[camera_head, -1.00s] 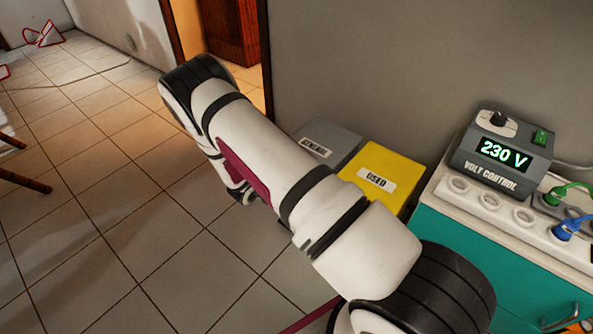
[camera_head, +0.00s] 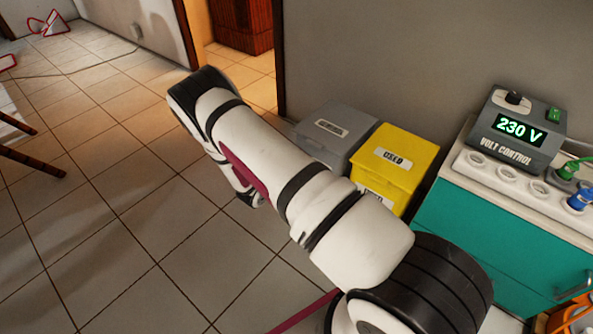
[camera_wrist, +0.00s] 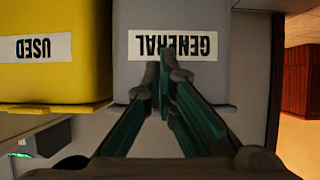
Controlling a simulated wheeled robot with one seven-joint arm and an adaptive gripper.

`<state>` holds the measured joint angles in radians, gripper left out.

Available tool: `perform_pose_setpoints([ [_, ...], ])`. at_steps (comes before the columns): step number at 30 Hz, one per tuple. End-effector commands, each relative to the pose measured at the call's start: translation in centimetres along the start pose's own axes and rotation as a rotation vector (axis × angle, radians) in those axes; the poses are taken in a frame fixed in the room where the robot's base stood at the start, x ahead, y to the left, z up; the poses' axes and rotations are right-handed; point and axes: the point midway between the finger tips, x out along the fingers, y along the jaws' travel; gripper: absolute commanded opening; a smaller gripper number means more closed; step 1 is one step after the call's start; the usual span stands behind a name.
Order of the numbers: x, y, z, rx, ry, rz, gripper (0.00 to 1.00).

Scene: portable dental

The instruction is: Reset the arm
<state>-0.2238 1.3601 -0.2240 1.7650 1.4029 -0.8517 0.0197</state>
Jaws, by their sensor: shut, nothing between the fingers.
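My arm (camera_head: 285,180) shows in the head view, stretching from the lower right toward the upper left over the tiled floor. My gripper (camera_wrist: 163,72) shows in the wrist view, with its two green-sided fingers together and nothing between the tips. In that view the fingertips overlap the picture of the grey bin's "GENERAL" label; I cannot tell how far off the bin is. In the head view my gripper cannot be made out.
A grey bin (camera_head: 336,124) and a yellow "USED" bin (camera_head: 408,157) stand by the wall, right of my arm. A teal cabinet (camera_head: 480,235) carries a volt control box (camera_head: 517,128) and a socket strip with plugs. Open floor (camera_head: 110,215) lies to the left, with a doorway behind.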

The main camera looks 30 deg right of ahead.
Motion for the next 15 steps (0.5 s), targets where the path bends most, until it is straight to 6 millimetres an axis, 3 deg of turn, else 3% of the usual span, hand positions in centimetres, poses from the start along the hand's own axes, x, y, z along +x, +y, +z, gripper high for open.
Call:
perform_pose_setpoints([
  [10,0.1,-0.1,0.1,0.006,-0.008,-0.006,0.00],
  [15,-2.0,-3.2,-1.5,0.028,-0.108,-0.071,0.00],
])
